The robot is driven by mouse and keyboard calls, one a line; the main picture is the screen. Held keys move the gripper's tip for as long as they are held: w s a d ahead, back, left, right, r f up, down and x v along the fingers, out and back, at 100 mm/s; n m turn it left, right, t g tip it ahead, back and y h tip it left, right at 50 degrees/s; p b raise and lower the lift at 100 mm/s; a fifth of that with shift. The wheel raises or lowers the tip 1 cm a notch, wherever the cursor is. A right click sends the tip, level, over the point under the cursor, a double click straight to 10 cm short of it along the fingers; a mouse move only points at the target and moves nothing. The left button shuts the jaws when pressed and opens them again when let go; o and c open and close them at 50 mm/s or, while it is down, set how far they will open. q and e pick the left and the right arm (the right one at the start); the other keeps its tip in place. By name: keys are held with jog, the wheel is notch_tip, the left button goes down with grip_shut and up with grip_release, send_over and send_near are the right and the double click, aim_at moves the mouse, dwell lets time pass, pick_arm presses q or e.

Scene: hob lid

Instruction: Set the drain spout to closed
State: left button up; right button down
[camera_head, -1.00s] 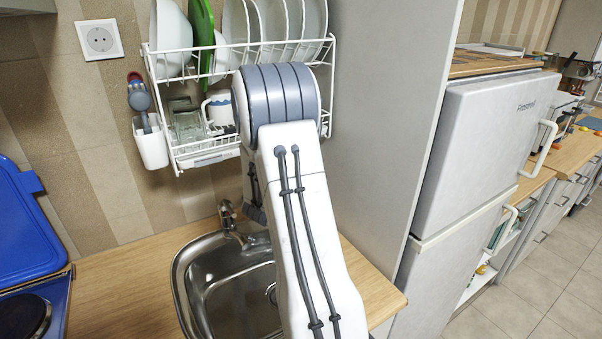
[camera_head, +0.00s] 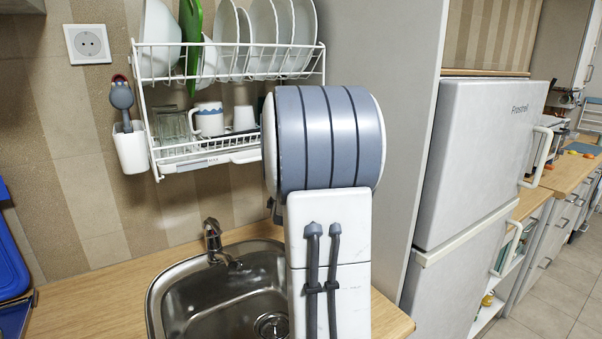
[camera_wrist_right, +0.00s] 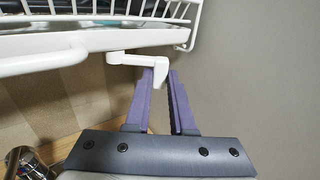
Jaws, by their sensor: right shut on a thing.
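The drain spout (camera_wrist_right: 140,61) is a short white arm with a down-turned end. In the right wrist view it sticks out to the right from under the white drip tray (camera_wrist_right: 40,45) of the dish rack. My right gripper (camera_wrist_right: 161,80) has its purple fingers on either side of the spout's end and is shut on it. In the head view my own arm hides the spout and the right gripper. The drip tray (camera_head: 210,160) shows there under the rack's lower shelf. My left gripper is in neither view.
The white wire dish rack (camera_head: 235,80) holds plates, a mug and glasses. A tap (camera_head: 213,240) and steel sink (camera_head: 205,300) are below. A tall grey panel (camera_head: 390,60) stands close on the right, before the fridge (camera_head: 480,140). A utensil cup (camera_head: 130,148) hangs left.

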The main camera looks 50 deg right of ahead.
jog(key=shift+r, duration=0.2)
jog(key=c, duration=0.8)
grip_release()
jog(key=shift+o, duration=0.2)
jog(key=shift+f, duration=0.1)
jog(key=b+v, duration=0.2)
jog(key=v, duration=0.8)
jog(key=shift+s+a+b, duration=0.15)
jog(key=shift+s+b, duration=0.05)
jog(key=shift+b, duration=0.15)
